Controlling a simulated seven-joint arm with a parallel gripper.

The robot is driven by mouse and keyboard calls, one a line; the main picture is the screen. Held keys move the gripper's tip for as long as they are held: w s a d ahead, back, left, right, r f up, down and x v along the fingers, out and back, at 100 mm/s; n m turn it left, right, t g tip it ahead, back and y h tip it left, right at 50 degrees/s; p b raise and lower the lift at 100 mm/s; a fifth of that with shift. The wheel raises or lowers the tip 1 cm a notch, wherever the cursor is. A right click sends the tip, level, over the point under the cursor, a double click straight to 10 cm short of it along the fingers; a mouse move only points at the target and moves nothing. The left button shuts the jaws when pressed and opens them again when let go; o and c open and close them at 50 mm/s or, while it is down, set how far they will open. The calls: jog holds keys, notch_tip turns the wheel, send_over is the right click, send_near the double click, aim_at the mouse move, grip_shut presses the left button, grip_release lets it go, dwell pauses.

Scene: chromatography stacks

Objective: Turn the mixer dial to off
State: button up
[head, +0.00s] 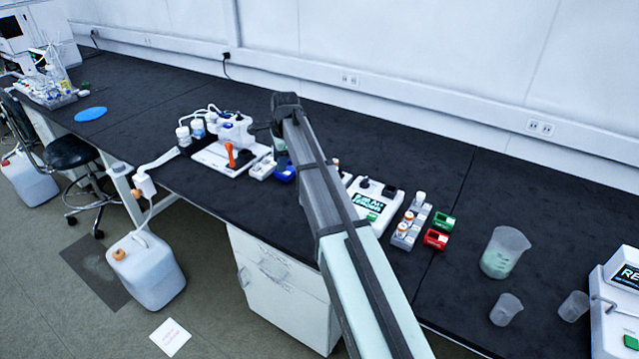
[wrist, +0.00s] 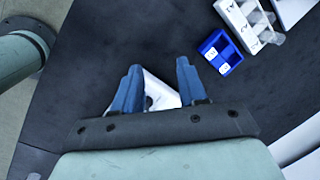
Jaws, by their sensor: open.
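My gripper (wrist: 155,75) shows in the wrist view with its two blue fingers apart and nothing held between them. Below and between the fingers is part of a white device (wrist: 162,92) with a small dark spot at its edge; the fingers and palm hide the rest. I cannot tell whether that spot is the mixer dial. In the head view my arm crosses the bench and hides what lies behind it; the fingers are not clear there. A white box (head: 372,203) with a lit screen and dark knob-like parts stands right of the arm.
A blue tray (wrist: 220,52) and a white rack (wrist: 245,22) lie right of the fingers. Bottles and tubing on a white base (head: 225,155) stand left of the arm. A vial rack (head: 410,228), red and green trays and beakers (head: 503,252) stand right.

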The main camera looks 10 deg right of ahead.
jog(key=s+d+r+m+g+h, duration=0.1)
jog(key=d+r, duration=0.1)
jog(key=d, duration=0.4)
jog(key=s+d+r+m+g, duration=0.1)
jog(key=s+d+r, duration=0.15)
jog(key=d, duration=0.35)
jog(key=f, duration=1.3)
jog(key=shift+w+f, duration=0.25)
jog(key=shift+w, duration=0.1)
grip_shut()
